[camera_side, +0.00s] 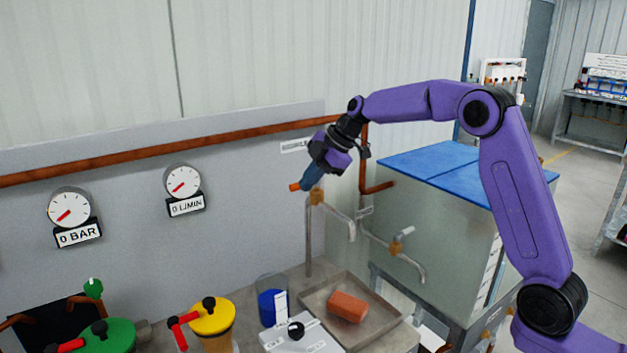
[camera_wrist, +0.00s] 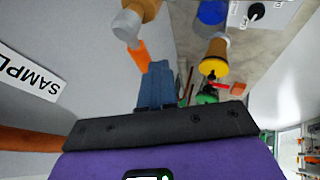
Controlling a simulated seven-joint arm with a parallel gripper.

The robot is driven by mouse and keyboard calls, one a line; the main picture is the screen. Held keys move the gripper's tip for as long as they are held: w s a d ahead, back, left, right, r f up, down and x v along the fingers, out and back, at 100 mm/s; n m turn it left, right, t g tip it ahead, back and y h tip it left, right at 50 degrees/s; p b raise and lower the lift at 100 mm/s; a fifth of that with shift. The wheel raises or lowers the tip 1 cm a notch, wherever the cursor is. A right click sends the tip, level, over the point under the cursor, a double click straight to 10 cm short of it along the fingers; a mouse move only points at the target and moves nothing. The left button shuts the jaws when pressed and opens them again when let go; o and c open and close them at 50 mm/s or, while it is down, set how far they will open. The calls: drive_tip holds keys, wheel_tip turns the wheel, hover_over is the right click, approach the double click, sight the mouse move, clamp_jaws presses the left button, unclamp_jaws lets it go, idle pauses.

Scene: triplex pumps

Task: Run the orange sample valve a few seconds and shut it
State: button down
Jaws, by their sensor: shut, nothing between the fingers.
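The sample valve has a brass body (camera_side: 317,196), a grey curved spout (camera_side: 345,221) and an orange lever (camera_side: 294,187) pointing left. The lever also shows in the wrist view (camera_wrist: 141,54), where it runs from the valve to my fingertips. My gripper (camera_side: 309,179) has its blue fingers shut together at the lever, with nothing held between them. In the wrist view the fingers (camera_wrist: 156,80) seem to touch or overlap the lever's end; I cannot tell which. No stream shows below the spout.
A metal tray (camera_side: 387,318) holding an orange block (camera_side: 348,306) lies below the spout. A beaker with blue contents (camera_side: 272,303) stands left of it. A second tap (camera_side: 397,245) is to the right, by the blue-lidded tank (camera_side: 430,215). Gauges read 0 BAR (camera_side: 69,208) and 0 L/MIN (camera_side: 183,182).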

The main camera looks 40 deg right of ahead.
idle(0.3)
drive_tip(key=s+d+r, duration=0.3)
drive_tip(key=s+r, duration=0.5)
drive_tip(key=r, duration=0.1)
drive_tip(key=shift+d, duration=0.25)
drive_tip(key=shift+s, duration=0.1)
idle(1.4)
